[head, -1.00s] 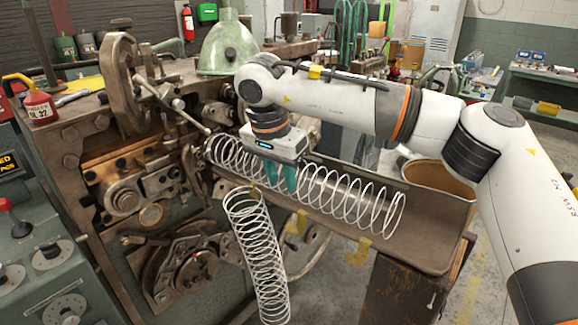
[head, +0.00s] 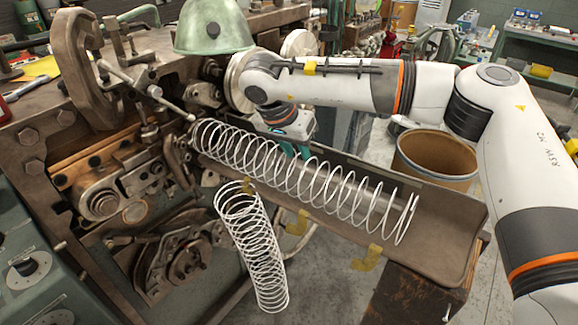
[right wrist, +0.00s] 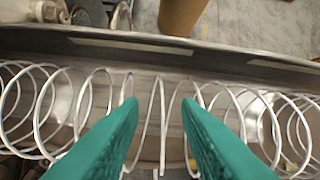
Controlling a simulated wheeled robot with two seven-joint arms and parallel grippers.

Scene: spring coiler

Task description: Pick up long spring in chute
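The long spring (head: 325,185), a white wire coil, lies along the metal chute (head: 440,228) from the machine head towards the lower right. My right gripper (head: 296,152) is over the chute's far side, near the upper middle of the spring, with coils partly in front of its teal fingers. In the right wrist view the fingers (right wrist: 160,105) stand apart, and coils (right wrist: 155,130) of the spring show between and beside them. I cannot tell whether they touch the wire. My left gripper is not in view.
The coiling machine (head: 120,195) stands left. A brown drum (head: 436,160) stands behind the chute.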

